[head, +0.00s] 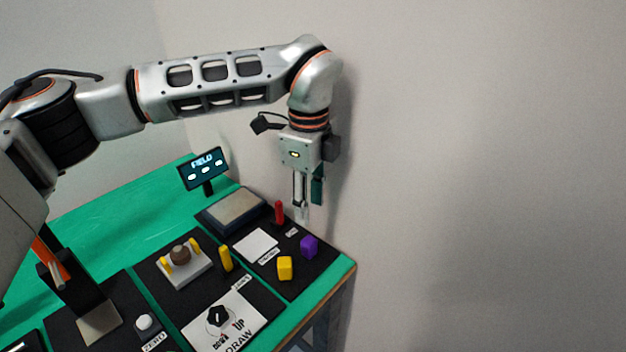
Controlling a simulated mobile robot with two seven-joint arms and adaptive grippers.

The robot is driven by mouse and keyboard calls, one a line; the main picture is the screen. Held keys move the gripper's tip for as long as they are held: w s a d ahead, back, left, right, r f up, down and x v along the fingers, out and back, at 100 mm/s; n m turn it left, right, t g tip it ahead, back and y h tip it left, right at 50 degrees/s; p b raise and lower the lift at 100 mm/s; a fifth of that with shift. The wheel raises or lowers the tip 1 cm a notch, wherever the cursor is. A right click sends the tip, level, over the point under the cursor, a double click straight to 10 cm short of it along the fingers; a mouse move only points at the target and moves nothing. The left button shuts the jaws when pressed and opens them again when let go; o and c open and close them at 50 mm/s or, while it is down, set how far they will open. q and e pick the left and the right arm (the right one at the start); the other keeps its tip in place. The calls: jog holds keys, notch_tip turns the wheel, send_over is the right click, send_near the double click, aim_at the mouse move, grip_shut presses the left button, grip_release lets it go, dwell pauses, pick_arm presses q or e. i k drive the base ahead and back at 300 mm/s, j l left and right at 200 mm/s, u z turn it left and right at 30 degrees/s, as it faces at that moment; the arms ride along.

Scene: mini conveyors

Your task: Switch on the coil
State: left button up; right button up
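My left gripper (302,217) points straight down over the far right end of the bench, beside a red peg (279,212). Its fingers are seen nearly edge-on, so I cannot tell whether they are open or shut. A dark teal piece shows beside the fingers; whether it is held is unclear. A white base with a brown round part and yellow ends (181,257), possibly the coil, sits on a black panel. A black knob (218,315) is on a white plate marked UP, DOWN and DRAW. My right gripper is not in view.
A FIELD display (204,169) stands at the back. A grey-topped pad (236,208), a yellow peg (225,258), a yellow block (285,268), a purple block (309,247) and a white ZERO button (144,322) are on the panels. A wall rises close behind the gripper.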

aim_at(279, 214)
jog(key=k, duration=1)
